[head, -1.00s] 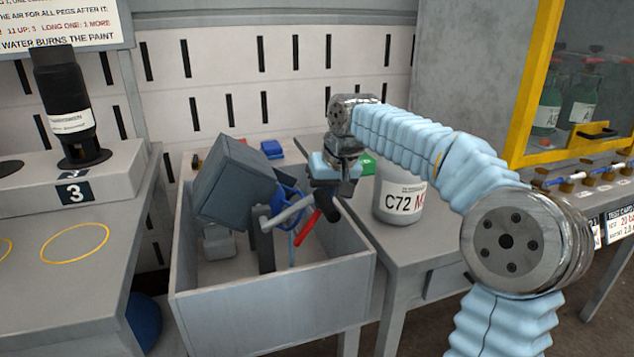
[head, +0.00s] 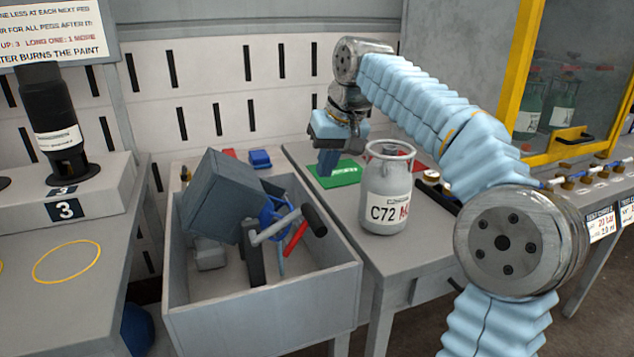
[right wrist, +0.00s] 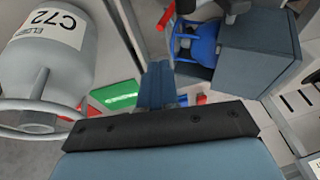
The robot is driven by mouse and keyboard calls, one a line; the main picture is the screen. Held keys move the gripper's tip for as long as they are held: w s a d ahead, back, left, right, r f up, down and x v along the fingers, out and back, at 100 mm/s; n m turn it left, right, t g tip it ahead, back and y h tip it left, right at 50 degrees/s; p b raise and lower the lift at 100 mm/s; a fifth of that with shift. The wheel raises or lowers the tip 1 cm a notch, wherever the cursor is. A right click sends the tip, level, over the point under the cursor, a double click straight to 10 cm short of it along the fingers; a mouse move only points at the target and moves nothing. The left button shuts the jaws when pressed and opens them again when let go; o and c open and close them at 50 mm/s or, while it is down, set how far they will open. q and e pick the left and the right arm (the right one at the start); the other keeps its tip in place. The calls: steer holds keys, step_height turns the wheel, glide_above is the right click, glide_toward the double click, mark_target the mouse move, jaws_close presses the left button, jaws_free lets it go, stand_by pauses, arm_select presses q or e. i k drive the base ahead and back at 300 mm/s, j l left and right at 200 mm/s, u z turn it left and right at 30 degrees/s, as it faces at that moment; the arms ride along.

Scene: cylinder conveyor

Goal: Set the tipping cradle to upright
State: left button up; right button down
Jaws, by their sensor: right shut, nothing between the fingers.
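What looks like the tipping cradle (head: 222,195) is a dark grey box tilted over inside a light grey open bin. Blue parts (head: 272,215) sit at its right, with a grey lever (head: 275,228) that ends in a black grip, and a red bar (head: 296,238). In the right wrist view the dark box (right wrist: 258,50) is at the upper right. My left gripper is not in view.
A grey cylinder labelled C72 (head: 382,195) stands on the table to the right of the gripper. A green plate (head: 335,174) lies near the gripper. The bin's walls (head: 265,322) surround the cradle. A black cylinder (head: 52,125) stands on the left block.

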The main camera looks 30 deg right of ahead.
mark_target(225, 192)
steer(key=k, duration=1)
